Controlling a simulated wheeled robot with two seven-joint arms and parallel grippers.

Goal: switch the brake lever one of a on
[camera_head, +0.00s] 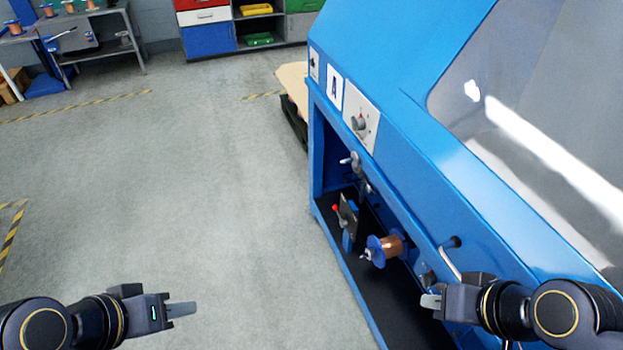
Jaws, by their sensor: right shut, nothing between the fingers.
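The blue machine (375,75) fills the right side and carries a plate with the letter A (335,88). In its open lower bay is a small lever with a red tip (337,208), beside a dark bracket; I cannot tell for sure which lever is the brake lever or how it is set. A grey metal handle (352,160) sits higher up, and a bent metal handle (452,258) is nearer me. My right gripper (431,301) is shut and empty, in front of the bay below the bent handle. My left gripper (182,309) is over the floor at lower left, its fingers seen edge-on.
A copper-wire spool with blue flanges (393,247) sits in the bay between the red-tipped lever and my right gripper. A control panel with a knob (359,122) is above. The grey floor (190,190) left of the machine is clear. Workbenches and a drawer cabinet (208,38) stand behind.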

